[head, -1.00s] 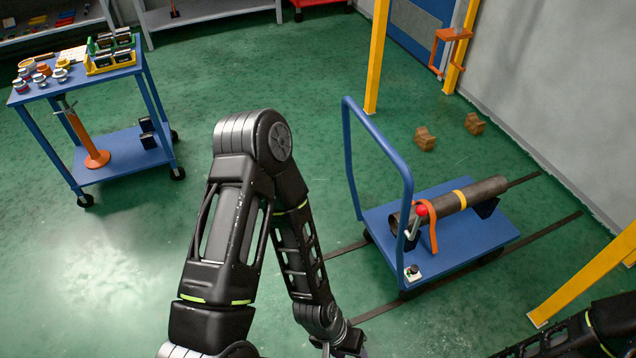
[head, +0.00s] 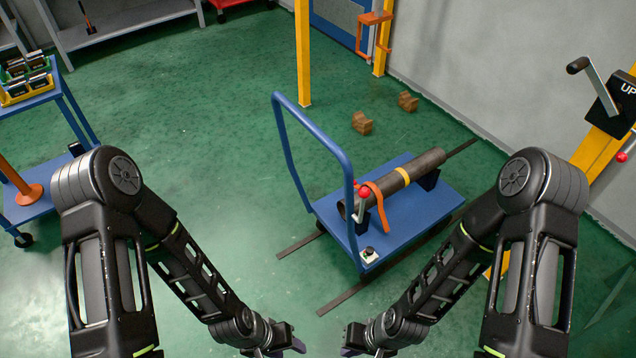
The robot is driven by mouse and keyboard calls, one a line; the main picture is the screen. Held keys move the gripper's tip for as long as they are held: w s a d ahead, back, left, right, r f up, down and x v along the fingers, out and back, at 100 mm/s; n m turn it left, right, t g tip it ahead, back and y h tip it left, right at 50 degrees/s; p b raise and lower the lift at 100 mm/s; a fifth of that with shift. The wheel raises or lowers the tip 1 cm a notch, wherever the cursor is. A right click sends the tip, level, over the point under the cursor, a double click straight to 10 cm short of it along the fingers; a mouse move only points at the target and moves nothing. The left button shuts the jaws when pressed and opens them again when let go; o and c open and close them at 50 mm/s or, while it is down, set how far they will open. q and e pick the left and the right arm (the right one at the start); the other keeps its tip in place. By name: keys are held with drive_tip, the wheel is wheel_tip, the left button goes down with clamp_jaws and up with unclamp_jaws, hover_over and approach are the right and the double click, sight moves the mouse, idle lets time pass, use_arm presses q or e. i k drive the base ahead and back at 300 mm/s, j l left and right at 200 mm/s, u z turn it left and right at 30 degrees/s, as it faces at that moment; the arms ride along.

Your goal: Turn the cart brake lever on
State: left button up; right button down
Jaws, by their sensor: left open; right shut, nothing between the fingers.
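The blue cart (head: 425,212) stands on the floor at centre right, with its tall handle (head: 317,150) on the near left side. A grey pipe (head: 415,171) lies along it. A lever with a red knob (head: 364,191) rises at the pipe's near end, by an orange strap (head: 379,207). A small pale box with a dark knob (head: 369,254) sits on the deck's near corner. Which of these is the brake lever I cannot tell for sure. My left gripper (head: 297,341) is open and my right gripper (head: 352,341) is shut and empty, both low in front of the cart.
Dark floor strips (head: 345,298) run beneath the cart. Two brown blocks (head: 362,123) lie behind it. A yellow post (head: 302,55) stands at the back, and a yellow stand with a crank (head: 598,88) is at right. A blue tool table (head: 40,97) is at left.

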sight(364, 192)
drive_tip(key=l+z, duration=0.2)
drive_tip(key=l, duration=0.3)
drive_tip(key=i+l+z, duration=0.25)
drive_tip(key=l, duration=0.2)
drive_tip(key=l+z, duration=0.2)
drive_tip(key=l, duration=0.25)
